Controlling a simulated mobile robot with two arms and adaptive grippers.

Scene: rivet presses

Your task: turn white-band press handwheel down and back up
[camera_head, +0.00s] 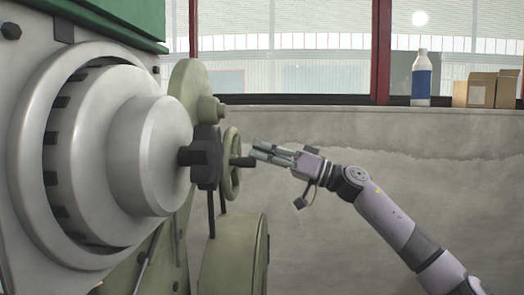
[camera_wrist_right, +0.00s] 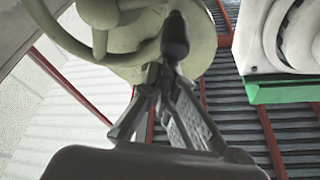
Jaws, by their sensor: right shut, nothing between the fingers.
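An olive-green handwheel (camera_head: 232,178) stands edge-on beside the machine in the head view, with a dark handle (camera_head: 243,162) pointing right. My right gripper (camera_head: 257,150) is shut and empty, its fingertips just right of the wheel, near the handle. In the right wrist view a pale curved wheel rim (camera_wrist_right: 60,32) shows at upper left, and the dark handle (camera_wrist_right: 175,38) lies just beyond the fingertips of my right gripper (camera_wrist_right: 160,76). I cannot tell whether they touch. No white band shows in either view. My left gripper is not in view.
A big grey machine with a round steel spindle (camera_head: 150,155) fills the left. A concrete wall (camera_head: 380,135) stands behind; its ledge holds a blue-labelled bottle (camera_head: 421,80) and cardboard boxes (camera_head: 483,90). The space right of the wheel is open around my right arm.

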